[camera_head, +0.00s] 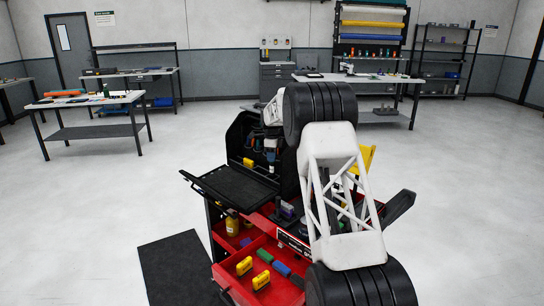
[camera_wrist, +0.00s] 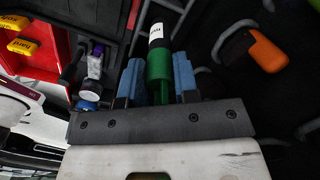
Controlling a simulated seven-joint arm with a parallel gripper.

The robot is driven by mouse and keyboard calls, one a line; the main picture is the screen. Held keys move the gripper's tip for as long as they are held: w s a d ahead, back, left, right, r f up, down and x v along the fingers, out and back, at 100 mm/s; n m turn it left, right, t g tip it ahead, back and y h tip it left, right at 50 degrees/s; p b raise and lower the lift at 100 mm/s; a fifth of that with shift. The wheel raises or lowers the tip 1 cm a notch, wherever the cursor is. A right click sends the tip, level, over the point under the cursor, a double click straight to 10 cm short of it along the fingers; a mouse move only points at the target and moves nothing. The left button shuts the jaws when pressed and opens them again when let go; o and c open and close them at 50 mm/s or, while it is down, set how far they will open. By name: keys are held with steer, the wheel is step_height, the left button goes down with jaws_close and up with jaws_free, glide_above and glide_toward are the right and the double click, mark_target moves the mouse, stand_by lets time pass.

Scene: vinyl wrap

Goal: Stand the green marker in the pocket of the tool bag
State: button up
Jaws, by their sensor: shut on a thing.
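The green marker (camera_wrist: 158,65) has a green body, a white label band and a black end. In the wrist view it sits between the blue fingertips of my gripper (camera_wrist: 157,78), which are closed on it. Its far end points away from the gripper, toward dark material. That dark surface with loops (camera_wrist: 215,50) looks like the tool bag. In the head view an open black bag or case (camera_head: 240,128) stands upright on the red cart, and my white wrist is above it. My arm hides part of it there. I cannot tell whether the marker is inside a pocket.
An orange-handled item (camera_wrist: 267,52) sits among the loops to the right of the marker. A purple and white bottle (camera_wrist: 95,70) is to the left. The red drawer (camera_head: 235,291) is open, with yellow, green and blue items. Workbenches stand behind across clear floor.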

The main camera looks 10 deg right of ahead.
steer(key=shift+f, duration=0.25)
stand_by(0.4)
steer(key=o, duration=1)
steer(key=shift+r, duration=3.9)
